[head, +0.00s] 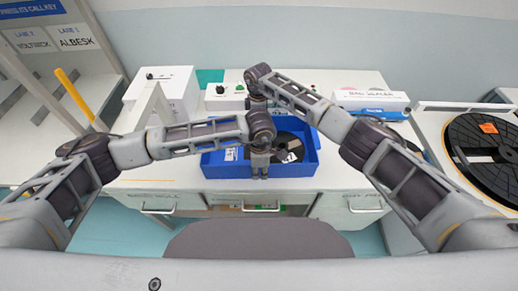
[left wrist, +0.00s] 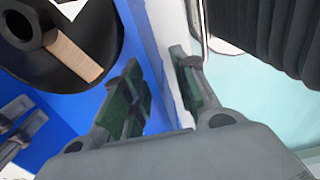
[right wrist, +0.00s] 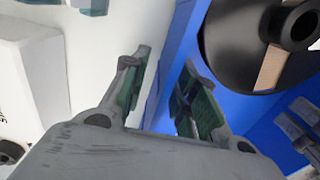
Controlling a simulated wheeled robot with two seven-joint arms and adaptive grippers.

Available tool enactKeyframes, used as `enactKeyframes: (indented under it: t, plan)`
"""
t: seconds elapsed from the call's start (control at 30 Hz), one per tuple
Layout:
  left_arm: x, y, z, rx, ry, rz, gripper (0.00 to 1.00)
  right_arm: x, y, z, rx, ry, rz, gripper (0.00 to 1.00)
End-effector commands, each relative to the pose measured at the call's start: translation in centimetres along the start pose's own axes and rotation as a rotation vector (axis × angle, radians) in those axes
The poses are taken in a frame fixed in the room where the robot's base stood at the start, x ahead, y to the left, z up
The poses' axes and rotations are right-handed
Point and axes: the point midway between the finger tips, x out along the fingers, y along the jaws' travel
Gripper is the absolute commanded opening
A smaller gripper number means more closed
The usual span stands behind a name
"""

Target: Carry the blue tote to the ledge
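The blue tote (head: 312,160) stands on the white counter in the middle of the head view, with a dark reel (head: 292,143) inside it. My left gripper (head: 260,172) is at the tote's near wall. In the left wrist view its fingers (left wrist: 160,95) are open, one on each side of the blue wall, with gaps showing. My right gripper (right wrist: 165,95) is at the far wall. In the right wrist view its fingers are apart on either side of the blue rim. In the head view my arms hide parts of the tote. I cannot identify the ledge.
White devices (head: 168,88) stand behind the tote at left, and a white box with a blue label (head: 372,101) at back right. A large black reel (head: 487,150) lies on a stand at far right. A yellow bar (head: 75,95) slants at left. Drawers (head: 345,203) front the counter.

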Motion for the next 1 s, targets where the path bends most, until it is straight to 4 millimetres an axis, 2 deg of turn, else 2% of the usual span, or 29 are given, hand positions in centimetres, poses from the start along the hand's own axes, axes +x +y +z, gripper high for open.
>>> enactKeyframes:
  t: [0.4, 0.63, 1.0]
  plan:
    - [0.47, 0.0, 0.03, 0.0, -0.001, 0.001, 0.29, 0.53, -0.01, 0.04, 0.001, -0.001, 0.0, 0.29]
    - [0.46, 0.0, 0.02, 0.0, -0.001, 0.001, 0.0, 0.52, -0.01, 0.04, 0.001, -0.001, 0.0, 0.0]
    - [0.46, 0.0, 0.02, 0.0, -0.001, 0.001, 0.0, 0.5, 0.01, 0.06, 0.001, -0.001, 0.0, 0.0]
